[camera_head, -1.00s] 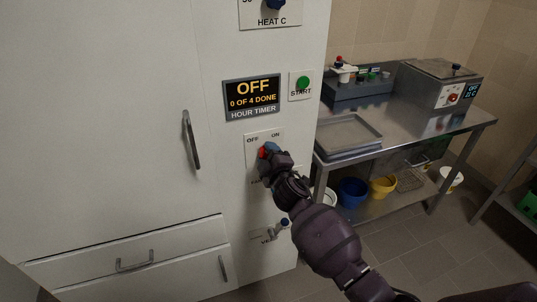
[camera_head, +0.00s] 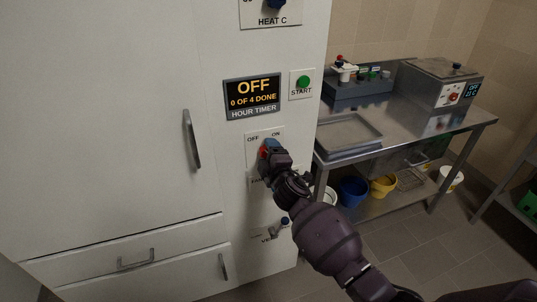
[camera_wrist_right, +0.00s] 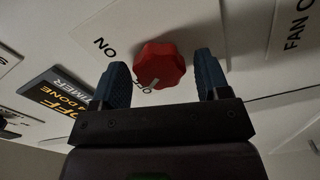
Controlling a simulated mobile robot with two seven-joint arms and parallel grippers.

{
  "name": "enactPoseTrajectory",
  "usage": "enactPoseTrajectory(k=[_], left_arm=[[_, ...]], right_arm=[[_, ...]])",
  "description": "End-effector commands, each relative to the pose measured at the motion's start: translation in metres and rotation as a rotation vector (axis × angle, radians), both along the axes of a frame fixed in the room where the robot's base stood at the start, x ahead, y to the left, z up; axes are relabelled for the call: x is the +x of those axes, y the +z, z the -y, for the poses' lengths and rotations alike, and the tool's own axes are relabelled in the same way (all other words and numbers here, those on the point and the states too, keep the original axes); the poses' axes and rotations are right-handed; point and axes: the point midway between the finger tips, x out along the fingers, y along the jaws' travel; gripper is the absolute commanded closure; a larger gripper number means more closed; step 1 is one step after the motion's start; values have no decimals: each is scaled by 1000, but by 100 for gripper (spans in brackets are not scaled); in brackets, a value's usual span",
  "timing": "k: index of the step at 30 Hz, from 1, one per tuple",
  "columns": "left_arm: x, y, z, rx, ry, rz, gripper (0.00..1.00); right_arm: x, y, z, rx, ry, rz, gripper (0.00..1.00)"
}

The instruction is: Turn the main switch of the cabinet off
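The cabinet (camera_head: 110,80) is white and fills the left of the head view. Its main switch is a red lobed knob (camera_wrist_right: 160,66) on a plate marked OFF at left and ON at right (camera_head: 276,134). My right gripper (camera_wrist_right: 160,60) has its two blue fingers apart, one on each side of the knob, with narrow gaps visible. In the head view the right gripper (camera_head: 268,150) covers most of the knob. A white mark shows on the knob's lower edge in the wrist view, beside partly hidden lettering. My left gripper is not in view.
Above the switch are a timer display (camera_head: 252,94) reading OFF and a green START button (camera_head: 303,83). A vent lever (camera_head: 284,222) sits below. A steel table (camera_head: 400,125) with a tray and a lidded bath (camera_head: 440,82) stands to the right.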

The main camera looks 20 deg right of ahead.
Motion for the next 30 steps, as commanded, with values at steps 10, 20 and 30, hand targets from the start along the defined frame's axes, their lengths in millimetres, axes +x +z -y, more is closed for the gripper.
enactPoseTrajectory(k=[10, 20, 30], left_arm=[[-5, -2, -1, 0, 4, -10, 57], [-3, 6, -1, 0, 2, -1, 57], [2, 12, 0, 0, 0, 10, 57]], right_arm=[[-2, 0, 0, 2, 0, 0, 27], [-43, 1, 2, 3, -1, 0, 27], [-95, 0, 4, 3, 0, 0, 27]])
